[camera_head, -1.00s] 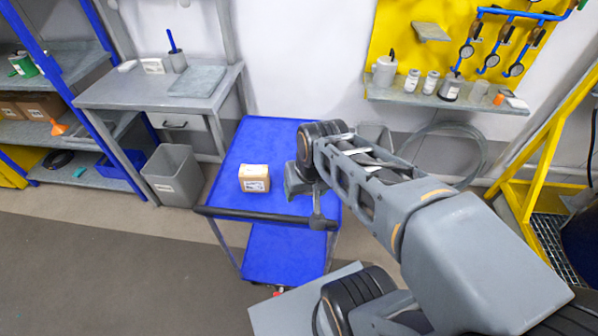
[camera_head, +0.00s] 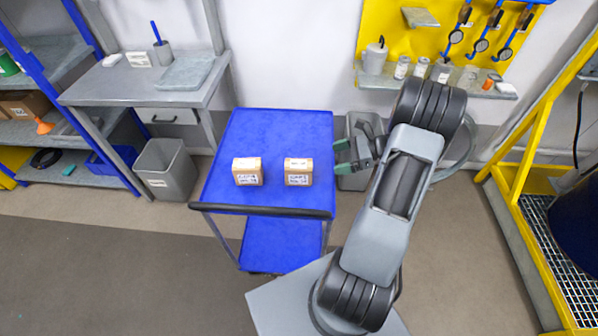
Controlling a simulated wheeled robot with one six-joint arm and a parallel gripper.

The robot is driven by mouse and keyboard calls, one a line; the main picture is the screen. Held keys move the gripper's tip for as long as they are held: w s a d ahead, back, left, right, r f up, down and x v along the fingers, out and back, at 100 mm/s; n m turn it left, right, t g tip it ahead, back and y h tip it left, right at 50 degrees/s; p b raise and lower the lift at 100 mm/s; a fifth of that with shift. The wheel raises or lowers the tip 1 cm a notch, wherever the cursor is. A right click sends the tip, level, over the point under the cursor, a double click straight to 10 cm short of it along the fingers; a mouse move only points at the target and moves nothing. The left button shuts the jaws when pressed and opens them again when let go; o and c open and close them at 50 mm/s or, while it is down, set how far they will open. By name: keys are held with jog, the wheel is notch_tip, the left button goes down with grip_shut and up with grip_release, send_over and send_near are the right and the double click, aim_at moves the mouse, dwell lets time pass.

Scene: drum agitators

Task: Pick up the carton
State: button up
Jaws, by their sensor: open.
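Two small brown cartons with white labels stand on the top deck of the blue cart (camera_head: 270,130). The left carton (camera_head: 247,171) is left of the deck's middle. The right carton (camera_head: 298,171) is nearer the deck's right edge. The pictures do not tell which one the task names. My gripper (camera_head: 342,156), with greenish fingertips, is open and empty. In the picture it is just right of the right carton, at the cart's right edge, apart from both cartons.
The cart's dark push handle (camera_head: 262,210) runs along its near edge. A grey bin (camera_head: 166,170) stands left of the cart, below a grey workbench (camera_head: 100,86). A shelf (camera_head: 440,86) with jars is at the back right. The deck behind the cartons is clear.

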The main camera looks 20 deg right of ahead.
aim_at(306, 164)
jog(key=p+x, duration=0.1)
jog(key=x, duration=0.6)
jog(key=shift+w+a+f, duration=0.1)
jog(key=shift+w+a, duration=0.1)
jog(key=shift+p+x, duration=0.7)
jog(key=shift+x, duration=1.95)
jog(key=c, duration=1)
jog(key=shift+c, duration=0.5)
jog(key=shift+r, duration=0.25)
